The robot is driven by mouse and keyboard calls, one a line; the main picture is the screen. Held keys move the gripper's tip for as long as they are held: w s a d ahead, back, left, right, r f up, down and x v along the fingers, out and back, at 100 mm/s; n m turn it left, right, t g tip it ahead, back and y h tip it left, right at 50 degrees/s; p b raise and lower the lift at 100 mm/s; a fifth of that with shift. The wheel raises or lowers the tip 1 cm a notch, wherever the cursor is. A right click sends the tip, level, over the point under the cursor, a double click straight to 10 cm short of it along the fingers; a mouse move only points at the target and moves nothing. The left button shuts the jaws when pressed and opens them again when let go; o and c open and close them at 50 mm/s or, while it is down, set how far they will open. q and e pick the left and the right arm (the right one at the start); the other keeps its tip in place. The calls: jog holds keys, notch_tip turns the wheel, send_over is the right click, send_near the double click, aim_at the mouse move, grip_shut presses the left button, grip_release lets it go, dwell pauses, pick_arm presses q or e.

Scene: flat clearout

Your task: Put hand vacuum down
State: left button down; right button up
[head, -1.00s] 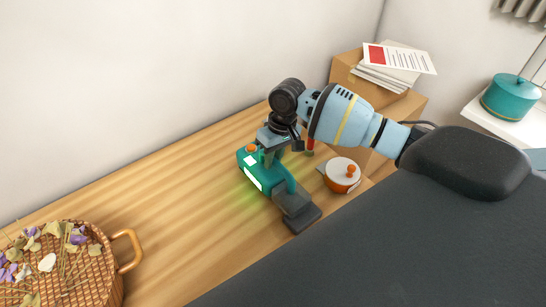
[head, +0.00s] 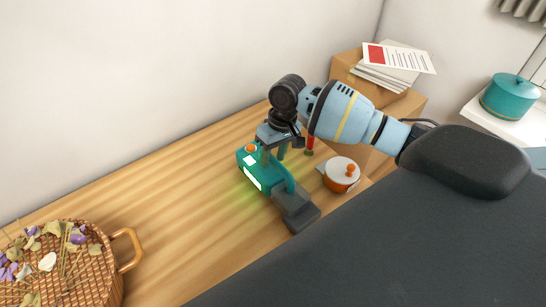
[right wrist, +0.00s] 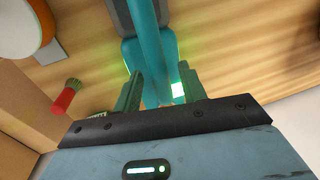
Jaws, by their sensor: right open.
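The hand vacuum (head: 251,174) is teal with an orange button, a lit white-green panel and a dark grey nozzle (head: 296,211). It rests on the wooden surface (head: 190,190). My right gripper (head: 273,154) is above it, with its fingers apart on either side of the teal handle. In the right wrist view, the open fingers (right wrist: 160,88) flank the teal handle (right wrist: 148,45), and the nozzle lies beyond at the top. Whether a finger touches the handle is unclear. My left gripper is not in view.
A white-and-orange round item (head: 340,178) and a small red brush (head: 310,146) stand close to the right. A cardboard box (head: 345,68) with papers is behind. A wicker basket (head: 88,270) of dried flowers is at lower left. The wood between basket and vacuum is clear.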

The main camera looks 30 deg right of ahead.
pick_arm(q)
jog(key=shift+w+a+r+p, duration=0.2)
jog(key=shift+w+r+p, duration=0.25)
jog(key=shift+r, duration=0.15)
pick_arm(e)
notch_tip(320, 180, up, 11)
jog(key=d, duration=0.2)
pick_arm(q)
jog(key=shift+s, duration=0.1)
pick_arm(e)
jog(key=shift+s+d, duration=0.1)
